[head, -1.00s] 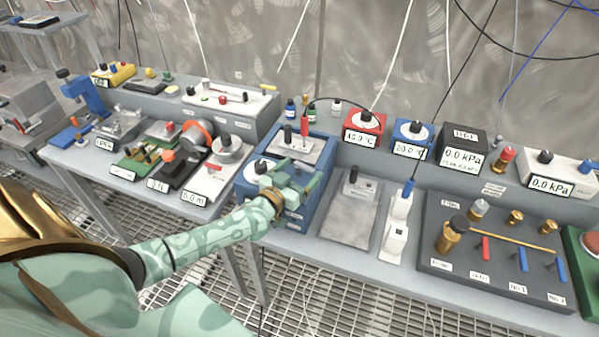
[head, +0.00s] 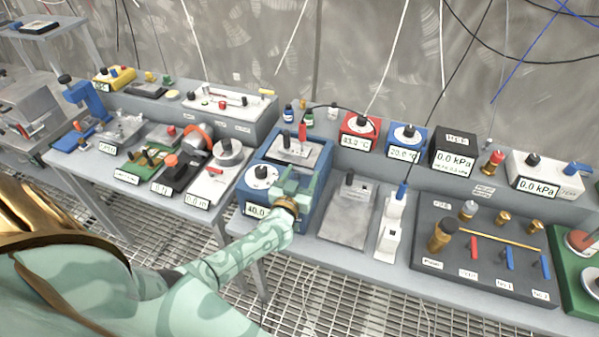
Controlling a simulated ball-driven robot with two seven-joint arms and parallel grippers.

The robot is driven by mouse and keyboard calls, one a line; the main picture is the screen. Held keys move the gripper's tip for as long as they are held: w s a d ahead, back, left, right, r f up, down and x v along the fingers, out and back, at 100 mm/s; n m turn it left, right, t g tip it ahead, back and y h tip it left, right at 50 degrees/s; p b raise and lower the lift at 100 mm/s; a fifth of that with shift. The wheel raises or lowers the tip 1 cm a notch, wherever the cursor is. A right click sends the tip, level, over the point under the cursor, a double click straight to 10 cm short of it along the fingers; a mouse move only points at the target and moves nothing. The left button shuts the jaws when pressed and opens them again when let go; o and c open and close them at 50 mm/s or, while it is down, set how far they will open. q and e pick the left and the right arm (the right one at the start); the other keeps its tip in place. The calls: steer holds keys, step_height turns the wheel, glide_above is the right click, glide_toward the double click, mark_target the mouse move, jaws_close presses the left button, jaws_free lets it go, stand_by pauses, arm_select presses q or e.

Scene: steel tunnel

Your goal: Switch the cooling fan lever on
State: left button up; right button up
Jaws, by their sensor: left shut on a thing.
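The blue box (head: 250,222) stands on the bench in the middle of the head view, with a white dial (head: 262,176) and a display reading about 40.0 on its front. A metal top plate with a red and a black knob sits above them. My left gripper (head: 302,180) is at the right part of the box's front, shut on a small part there. Its pale green fingers hide that part, so I cannot make out the cooling fan lever or its position. My right gripper is not in view.
A grey plate (head: 347,216) and a white narrow device (head: 391,228) lie right of the box. A dark valve panel (head: 480,282) is further right. A red meter (head: 359,132) and blue meter (head: 406,139) stand behind. Other instruments crowd the left table.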

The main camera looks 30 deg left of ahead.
arm_select(q)
steer(key=o, duration=1)
steer(key=shift+s, duration=0.1)
steer(key=shift+s+d, duration=0.1)
steer(key=shift+s, duration=0.25)
steer(key=p+v, duration=0.2)
steer(key=v, duration=1.3)
steer(key=shift+s, duration=0.25)
